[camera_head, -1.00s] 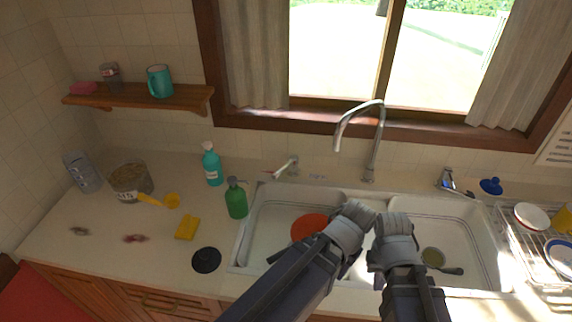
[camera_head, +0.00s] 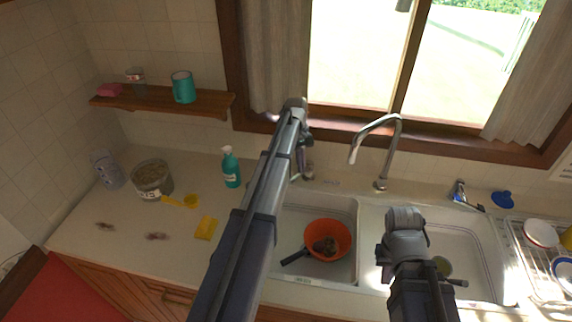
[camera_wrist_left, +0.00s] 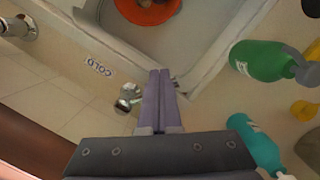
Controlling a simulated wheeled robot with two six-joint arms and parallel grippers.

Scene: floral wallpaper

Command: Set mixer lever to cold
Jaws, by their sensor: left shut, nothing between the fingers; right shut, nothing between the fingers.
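The chrome mixer lever (camera_wrist_left: 128,97) shows in the left wrist view, beside the "COLD" lettering (camera_wrist_left: 99,66) on the counter. It lies just left of my left gripper (camera_wrist_left: 160,72), whose fingers are shut and empty; I cannot tell whether they touch it. In the head view my left gripper (camera_head: 303,158) hangs down behind the sink's left basin, and my arm hides most of the lever. My right gripper (camera_head: 384,266) is shut over the right basin, partly hidden by its wrist.
The curved faucet (camera_head: 381,150) rises right of the lever. A teal bottle (camera_head: 231,168) stands left of my left arm. A green bottle (camera_wrist_left: 258,60) is close by in the wrist view. A dish rack (camera_head: 548,262) is far right.

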